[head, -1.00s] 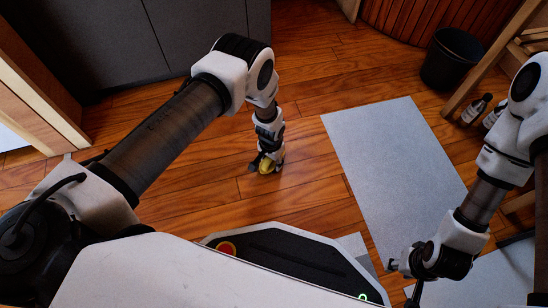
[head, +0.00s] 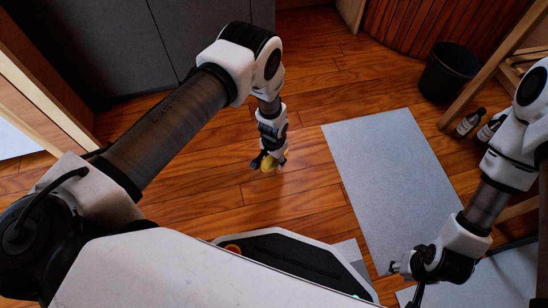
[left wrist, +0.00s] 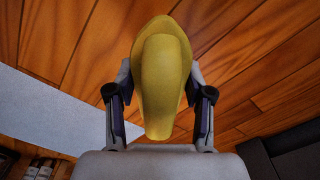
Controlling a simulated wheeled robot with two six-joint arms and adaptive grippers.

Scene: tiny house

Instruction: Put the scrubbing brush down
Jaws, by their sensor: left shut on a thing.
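The scrubbing brush (left wrist: 162,75) is yellow and fills the middle of the left wrist view, between the two fingers. In the head view only a small yellow part of the brush (head: 268,163) shows at the end of my left arm. My left gripper (head: 268,160) is shut on it and points down over the wooden floor. I cannot tell whether the brush touches the floor. My right gripper (head: 405,272) is at the lower right, over the edge of the grey mat; its fingers are too small to read.
The wooden floor (head: 210,180) around my left gripper is clear. A grey mat (head: 385,165) lies to the right. A black bin (head: 450,72) and bottles (head: 470,123) stand at the right by a wooden frame. Dark cabinets (head: 110,45) stand at the back left.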

